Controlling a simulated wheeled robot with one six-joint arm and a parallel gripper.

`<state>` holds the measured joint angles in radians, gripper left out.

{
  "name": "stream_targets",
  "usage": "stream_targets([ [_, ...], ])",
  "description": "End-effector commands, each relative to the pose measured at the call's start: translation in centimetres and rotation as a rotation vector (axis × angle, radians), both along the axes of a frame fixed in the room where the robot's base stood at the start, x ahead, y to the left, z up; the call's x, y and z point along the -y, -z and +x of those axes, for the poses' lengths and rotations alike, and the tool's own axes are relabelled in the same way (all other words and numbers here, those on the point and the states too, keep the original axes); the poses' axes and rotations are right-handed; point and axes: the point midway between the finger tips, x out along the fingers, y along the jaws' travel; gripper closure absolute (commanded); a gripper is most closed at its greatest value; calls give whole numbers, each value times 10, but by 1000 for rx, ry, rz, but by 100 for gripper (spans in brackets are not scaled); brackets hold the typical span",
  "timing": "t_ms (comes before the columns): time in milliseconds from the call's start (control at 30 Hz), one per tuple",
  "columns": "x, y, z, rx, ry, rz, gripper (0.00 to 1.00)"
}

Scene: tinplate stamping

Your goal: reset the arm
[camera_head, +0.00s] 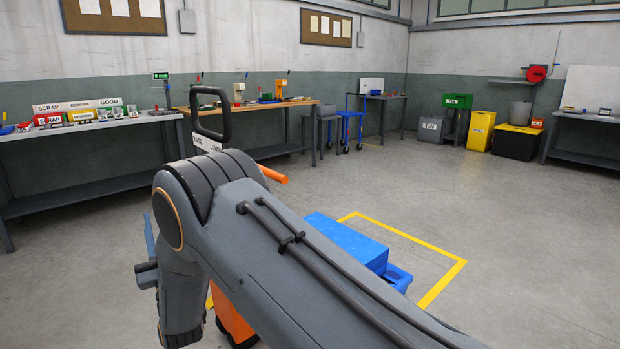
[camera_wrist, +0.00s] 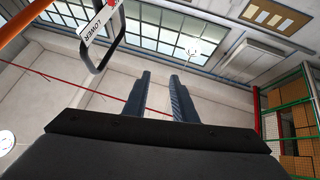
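My arm, grey with black cables, fills the lower middle of the head view and bends at a joint on the left. My gripper (camera_wrist: 160,90) shows in the wrist view with its two dark fingers apart and nothing between them. The fingers point up the picture, towards high windows and a wall. In the head view the gripper is mostly hidden; only narrow blue-grey parts show left of the arm, and I cannot tell its state there.
A black loop handle (camera_head: 197,115) with a "LOWER" label rises close behind my arm. Blue crates (camera_head: 345,240) stand by a yellow floor outline (camera_head: 440,287). Workbenches (camera_head: 90,127) line the wall. Open floor (camera_head: 530,240) lies to the right.

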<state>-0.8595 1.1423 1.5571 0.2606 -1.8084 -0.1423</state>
Motion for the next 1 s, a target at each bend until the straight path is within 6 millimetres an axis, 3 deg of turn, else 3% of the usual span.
stream_targets([
  [467,37,-19,63,-209,31,-122,75],
  [633,61,-25,86,-350,41,-198,75],
  [833,125,-26,103,-620,66,-327,75],
  [1000,196,-16,85,-880,88,-433,75],
])
